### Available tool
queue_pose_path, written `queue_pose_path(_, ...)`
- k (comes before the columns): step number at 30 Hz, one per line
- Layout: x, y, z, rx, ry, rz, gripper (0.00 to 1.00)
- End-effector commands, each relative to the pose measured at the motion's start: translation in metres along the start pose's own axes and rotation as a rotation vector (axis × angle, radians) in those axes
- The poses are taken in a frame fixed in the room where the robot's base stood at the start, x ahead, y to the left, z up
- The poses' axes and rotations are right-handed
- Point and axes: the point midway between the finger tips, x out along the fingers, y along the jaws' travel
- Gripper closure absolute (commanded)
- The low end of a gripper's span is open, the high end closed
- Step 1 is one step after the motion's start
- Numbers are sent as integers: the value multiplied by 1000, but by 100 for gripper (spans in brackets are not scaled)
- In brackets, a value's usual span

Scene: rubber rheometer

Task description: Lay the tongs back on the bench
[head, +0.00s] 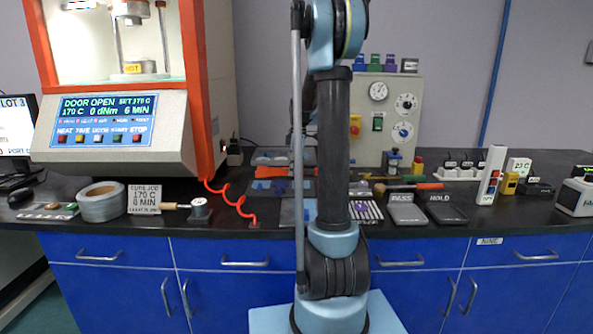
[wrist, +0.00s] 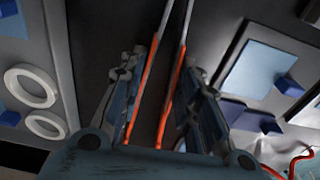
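The tongs (wrist: 150,84) have two thin metal arms and orange-red handles. In the wrist view they run lengthwise between the fingers of my gripper (wrist: 161,70). Each handle lies along the inner side of one finger, and my gripper looks shut on them. The metal arms reach out past the top of the picture, so their tips are hidden. The dark bench (wrist: 100,30) shows below and around the tongs; their height above it is hard to judge. In the head view my own arm hides the gripper and the tongs. The black bench top (head: 270,213) shows there.
In the wrist view, a grey tray with white rings (wrist: 32,86) is left and a tray with a light blue square (wrist: 252,72) is right. In the head view the rheometer (head: 120,125) stands left; PASS (head: 407,210) and HOLD (head: 444,209) trays lie right.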

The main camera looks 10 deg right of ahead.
Motion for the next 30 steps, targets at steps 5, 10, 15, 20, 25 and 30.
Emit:
queue_pose_path(5,1,0,0,0,0,0,58)
queue_pose_path(10,1,0,1,1,0,0,50)
queue_pose_path(15,1,0,1,2,0,0,50)
queue_pose_path(20,-6,0,2,2,0,0,50)
queue_pose_path(25,-30,0,2,3,0,0,50)
queue_pose_path(30,-62,0,2,3,0,0,50)
